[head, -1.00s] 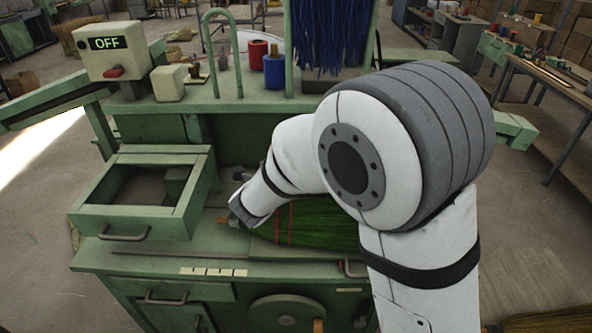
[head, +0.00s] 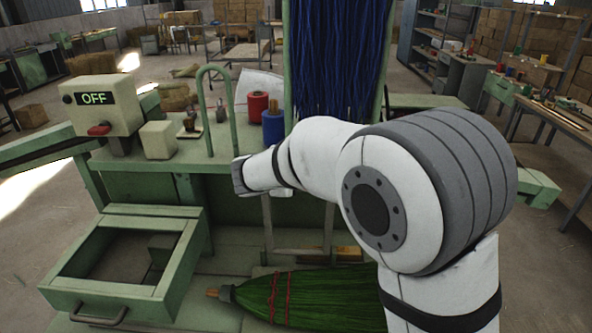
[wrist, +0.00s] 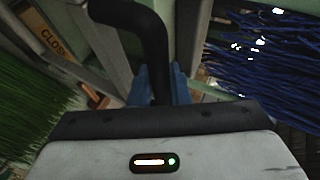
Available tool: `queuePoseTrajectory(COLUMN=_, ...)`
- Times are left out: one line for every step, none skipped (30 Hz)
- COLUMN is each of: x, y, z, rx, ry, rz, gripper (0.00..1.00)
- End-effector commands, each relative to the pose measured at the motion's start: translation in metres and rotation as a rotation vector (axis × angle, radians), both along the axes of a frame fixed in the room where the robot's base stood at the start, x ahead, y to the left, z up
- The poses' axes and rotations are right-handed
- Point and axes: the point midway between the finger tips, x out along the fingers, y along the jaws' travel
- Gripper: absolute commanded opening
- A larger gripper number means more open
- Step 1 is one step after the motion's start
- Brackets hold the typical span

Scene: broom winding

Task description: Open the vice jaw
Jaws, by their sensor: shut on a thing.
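In the wrist view, my gripper (wrist: 160,84) has its blue fingers shut on a black bent handle (wrist: 153,45), which curves up and to the left. An orange label reading "CLOS" (wrist: 53,44) is on the machine beside it, its end cut off. In the head view, my wrist hangs over the machine's middle, above grey upright bars (head: 268,225); the fingers and handle are hidden there. I cannot clearly make out the vice jaw. A green broom (head: 310,298) with red bands lies below the bars, and its bristles also show in the wrist view (wrist: 30,110).
An open drawer (head: 75,275) juts out at the left. The switch box (head: 103,105) reads OFF. Red (head: 258,106) and blue (head: 273,128) spools stand near a green hoop (head: 235,125). Blue bristles (head: 338,70) hang behind my arm.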

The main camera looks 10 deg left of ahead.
Motion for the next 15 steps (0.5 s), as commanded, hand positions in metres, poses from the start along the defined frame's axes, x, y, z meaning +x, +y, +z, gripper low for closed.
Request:
queuePoseTrajectory(x=-0.0006, y=-0.0003, z=-0.0018, rx=0.000, ry=0.007, rz=-0.002, gripper=0.00)
queuePoseTrajectory(x=-0.0008, y=-0.0002, z=-0.0019, rx=0.000, ry=0.009, rz=-0.002, gripper=0.00)
queuePoseTrajectory(x=-0.0010, y=-0.0001, z=-0.0021, rx=-0.002, ry=0.012, rz=-0.001, gripper=0.00)
queuePoseTrajectory(x=-0.0011, y=0.0000, z=-0.0021, rx=-0.002, ry=0.013, rz=-0.001, gripper=0.00)
queuePoseTrajectory(x=-0.0012, y=0.0001, z=-0.0023, rx=-0.002, ry=0.014, rz=-0.001, gripper=0.00)
queuePoseTrajectory(x=-0.0015, y=0.0004, z=-0.0024, rx=-0.002, ry=0.014, rz=-0.001, gripper=0.00)
queuePoseTrajectory(x=-0.0016, y=0.0005, z=-0.0026, rx=-0.003, ry=0.014, rz=-0.001, gripper=0.00)
queuePoseTrajectory(x=-0.0017, y=0.0007, z=-0.0027, rx=-0.003, ry=0.014, rz=-0.001, gripper=0.00)
queuePoseTrajectory(x=-0.0019, y=0.0009, z=-0.0027, rx=-0.003, ry=0.014, rz=0.000, gripper=0.00)
queuePoseTrajectory(x=-0.0021, y=0.0010, z=-0.0028, rx=-0.003, ry=0.014, rz=0.000, gripper=0.00)
queuePoseTrajectory(x=-0.0022, y=0.0012, z=-0.0029, rx=-0.003, ry=0.014, rz=0.000, gripper=0.00)
queuePoseTrajectory(x=-0.0023, y=0.0015, z=-0.0030, rx=-0.003, ry=0.014, rz=0.001, gripper=0.00)
queuePoseTrajectory(x=-0.0025, y=0.0016, z=-0.0031, rx=-0.003, ry=0.014, rz=0.001, gripper=0.00)
queuePoseTrajectory(x=-0.0025, y=0.0017, z=-0.0031, rx=-0.003, ry=0.014, rz=0.001, gripper=0.17)
queuePoseTrajectory(x=-0.0026, y=0.0018, z=-0.0033, rx=-0.003, ry=0.014, rz=0.001, gripper=0.20)
